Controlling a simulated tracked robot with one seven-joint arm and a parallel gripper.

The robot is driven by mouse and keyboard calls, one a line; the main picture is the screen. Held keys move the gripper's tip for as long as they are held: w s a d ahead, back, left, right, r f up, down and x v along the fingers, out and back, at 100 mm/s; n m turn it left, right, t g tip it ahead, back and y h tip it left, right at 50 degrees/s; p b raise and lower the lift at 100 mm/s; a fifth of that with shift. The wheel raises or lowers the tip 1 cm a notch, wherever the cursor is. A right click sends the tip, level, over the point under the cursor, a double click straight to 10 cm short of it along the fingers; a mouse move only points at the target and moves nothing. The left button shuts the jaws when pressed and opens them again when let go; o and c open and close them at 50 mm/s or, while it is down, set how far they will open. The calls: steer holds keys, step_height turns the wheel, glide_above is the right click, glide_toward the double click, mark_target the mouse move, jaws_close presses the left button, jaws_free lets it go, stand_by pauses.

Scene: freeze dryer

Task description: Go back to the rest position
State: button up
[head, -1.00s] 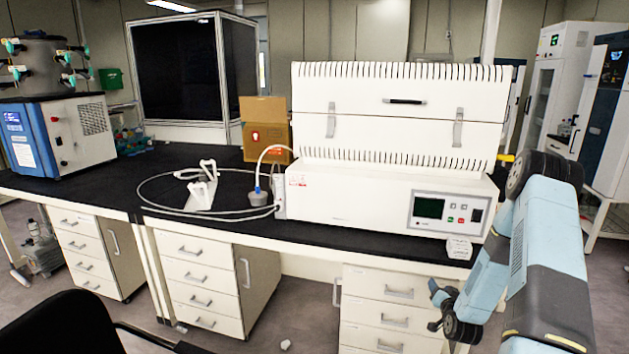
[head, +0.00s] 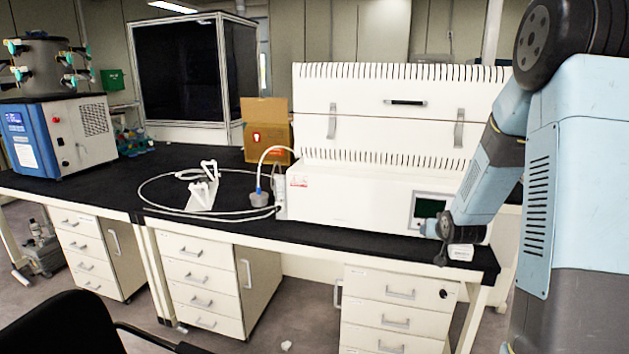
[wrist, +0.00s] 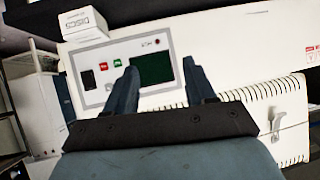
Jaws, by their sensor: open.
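My arm stands at the right of the head view, bent down toward the bench's front right corner. My gripper (wrist: 163,85) shows in the wrist view with its two dark fingers apart and nothing between them. Beyond the fingers is the white furnace's control panel, with a dark green screen (wrist: 152,69). In the head view my gripper is small and partly hidden at the arm's end, in front of the panel. A small white box (head: 461,251) lies on the bench beside it; the box also shows in the wrist view (wrist: 84,24).
The white furnace (head: 345,199) fills the bench's right half. A white stand (head: 205,190) and looped hose lie left of it. A cardboard box (head: 267,143) and a blue-white freeze dryer (head: 80,135) stand farther left. A black chair (head: 60,325) is at the front left.

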steer(key=s+a+r+g, duration=0.2)
steer(key=s+a+r, duration=0.2)
steer(key=s+r, duration=0.4)
steer(key=s+a+r+g, duration=0.1)
steer(key=s+r, duration=0.3)
steer(key=s, duration=0.6)
steer(key=s+a+r+n+g, duration=0.1)
steer(key=s+a+r, duration=0.3)
steer(key=s, duration=0.6)
steer(key=s+a+r+n+g+y, duration=0.1)
steer(key=s+a+r, duration=0.2)
steer(key=s, duration=0.7)
steer(key=shift+a+r+g, duration=0.15)
steer(key=shift+r+g, duration=0.25)
steer(key=shift+r, duration=0.35)
